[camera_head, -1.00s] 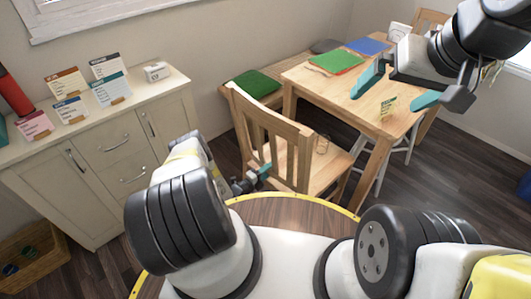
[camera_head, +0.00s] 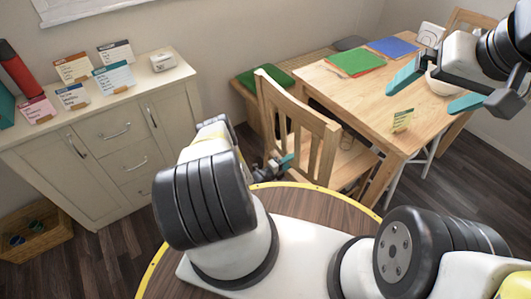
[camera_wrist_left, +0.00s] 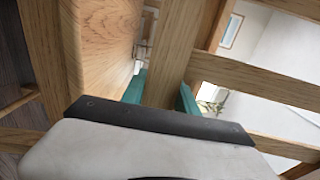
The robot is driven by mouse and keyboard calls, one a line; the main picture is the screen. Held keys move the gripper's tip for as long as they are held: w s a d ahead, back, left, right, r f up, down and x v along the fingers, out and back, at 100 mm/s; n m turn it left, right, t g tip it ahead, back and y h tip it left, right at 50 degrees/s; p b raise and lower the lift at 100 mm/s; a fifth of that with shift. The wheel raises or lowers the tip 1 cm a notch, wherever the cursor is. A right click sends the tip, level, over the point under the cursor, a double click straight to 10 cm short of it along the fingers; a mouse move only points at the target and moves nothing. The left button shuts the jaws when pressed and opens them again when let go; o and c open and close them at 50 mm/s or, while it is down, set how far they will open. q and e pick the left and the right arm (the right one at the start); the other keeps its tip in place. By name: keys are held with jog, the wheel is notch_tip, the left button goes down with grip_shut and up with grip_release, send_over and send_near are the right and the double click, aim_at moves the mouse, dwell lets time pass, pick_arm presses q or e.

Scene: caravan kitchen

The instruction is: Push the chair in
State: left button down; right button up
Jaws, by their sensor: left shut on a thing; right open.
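The wooden chair (camera_head: 298,108) stands at the near left side of the wooden table (camera_head: 352,96), its back toward me and its seat (camera_head: 350,165) partly under the table edge. My left gripper (camera_head: 284,163) is low at the chair's back, partly hidden by my own arm. In the left wrist view a wooden bar of the chair (camera_wrist_left: 172,45) runs between its teal fingers (camera_wrist_left: 161,95), and it is shut on the chair. My right gripper (camera_head: 436,90) is open and empty, above the right part of the table.
A bench with a green cushion (camera_head: 262,82) stands behind the chair, along the wall. A cream cabinet (camera_head: 120,140) with cards on top is at left. A second chair (camera_head: 466,22) is beyond.

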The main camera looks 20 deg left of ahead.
pick_arm(q)
jog(key=shift+w+d+f, duration=0.2)
jog(key=shift+d, duration=0.1)
jog(key=shift+s, duration=0.15)
jog(key=shift+a, duration=0.1)
jog(key=c, duration=1.1)
grip_release()
jog(key=shift+c, duration=0.2)
jog(key=o, duration=0.3)
jog(key=shift+a+r, duration=0.1)
